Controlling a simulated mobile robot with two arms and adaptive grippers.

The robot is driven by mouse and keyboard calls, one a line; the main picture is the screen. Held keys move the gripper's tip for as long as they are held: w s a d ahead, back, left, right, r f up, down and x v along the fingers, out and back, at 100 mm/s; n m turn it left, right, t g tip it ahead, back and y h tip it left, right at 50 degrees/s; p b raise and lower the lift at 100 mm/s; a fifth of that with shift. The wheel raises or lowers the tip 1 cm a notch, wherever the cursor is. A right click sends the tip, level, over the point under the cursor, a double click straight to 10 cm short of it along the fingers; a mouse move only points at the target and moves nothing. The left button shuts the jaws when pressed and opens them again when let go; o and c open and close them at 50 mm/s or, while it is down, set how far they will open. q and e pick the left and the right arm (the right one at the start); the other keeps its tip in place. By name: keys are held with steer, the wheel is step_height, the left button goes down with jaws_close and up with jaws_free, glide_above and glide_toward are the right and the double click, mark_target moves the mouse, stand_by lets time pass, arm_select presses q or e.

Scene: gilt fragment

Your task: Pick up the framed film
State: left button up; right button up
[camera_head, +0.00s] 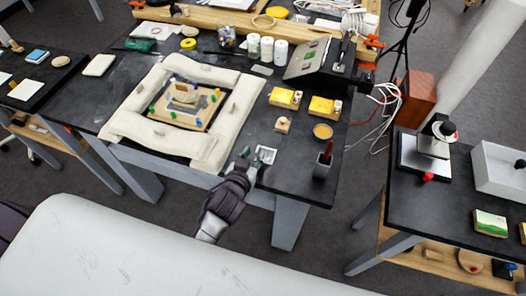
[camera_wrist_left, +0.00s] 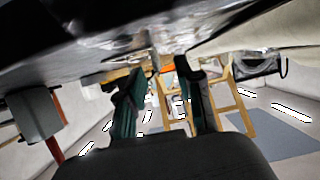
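The framed film (camera_head: 266,155) looks like a small white-edged square with a grey middle. It lies near the front edge of the dark table in the head view. My left gripper (camera_head: 248,160) is at that front edge, just left of the framed film. In the left wrist view, the two fingers of my left gripper (camera_wrist_left: 158,75) stand apart with a gap between them, and I see nothing clearly held. I cannot make out the framed film for certain in that view. My right gripper is not in view.
A padded white border (camera_head: 130,128) surrounds a gilt piece (camera_head: 185,98) left of the gripper. The dark tabletop (camera_head: 290,175) is bare right of the film.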

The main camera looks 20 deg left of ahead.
mark_target(257, 150)
arm_select(q)
steer(key=x, duration=0.3)
steer(key=shift+w+d+f, duration=0.1)
steer(key=shift+w+d, duration=0.05)
steer(key=shift+d, duration=0.05)
jaws_close()
steer(key=shift+p, duration=0.3)
